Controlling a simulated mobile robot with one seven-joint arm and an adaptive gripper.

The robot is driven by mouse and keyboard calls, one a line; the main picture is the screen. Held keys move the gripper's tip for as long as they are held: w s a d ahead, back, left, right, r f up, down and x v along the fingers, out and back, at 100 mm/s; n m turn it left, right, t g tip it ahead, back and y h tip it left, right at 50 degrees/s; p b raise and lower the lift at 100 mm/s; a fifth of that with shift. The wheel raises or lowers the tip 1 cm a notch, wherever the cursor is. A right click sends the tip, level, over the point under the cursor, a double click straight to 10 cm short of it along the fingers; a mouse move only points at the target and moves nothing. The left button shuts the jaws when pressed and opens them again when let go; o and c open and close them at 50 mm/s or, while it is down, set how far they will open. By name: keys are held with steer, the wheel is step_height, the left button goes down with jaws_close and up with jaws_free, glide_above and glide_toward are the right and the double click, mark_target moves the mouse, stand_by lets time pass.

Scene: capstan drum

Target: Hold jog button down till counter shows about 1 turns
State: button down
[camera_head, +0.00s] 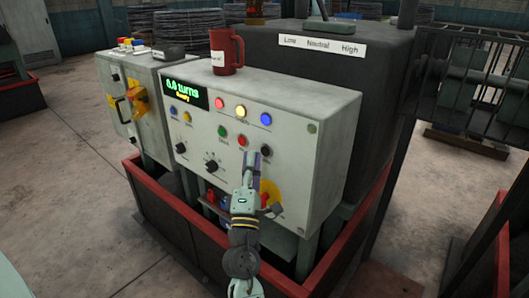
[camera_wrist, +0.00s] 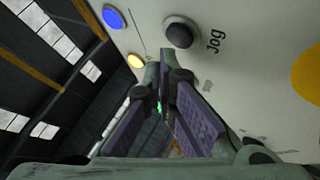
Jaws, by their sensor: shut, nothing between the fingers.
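The black jog button (camera_wrist: 179,35) is on the pale panel, with the label "Jog" (camera_wrist: 214,42) beside it. In the head view the button (camera_head: 266,151) is right of a red button. The counter display (camera_head: 187,94) shows about 0.0 turns, with a smaller line that seems to read "Ready". My gripper (camera_head: 252,154) is shut and empty, its tips in front of the panel just left of the jog button. In the wrist view the purple-padded fingers (camera_wrist: 167,78) lie below the button in the picture, apart from it. How far the tips are from the panel is unclear.
Red (camera_head: 242,141) and green (camera_head: 222,131) buttons sit left of the jog button. A lamp row is above, including blue (camera_head: 265,118). Black knobs (camera_head: 211,166) and a yellow-backed switch (camera_head: 270,194) are lower. A red mug (camera_head: 226,53) stands on top. A red-edged barrier (camera_head: 165,207) surrounds the base.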

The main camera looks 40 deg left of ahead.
steer(key=shift+w, duration=0.15)
stand_by(0.6)
steer(key=shift+w, duration=0.3)
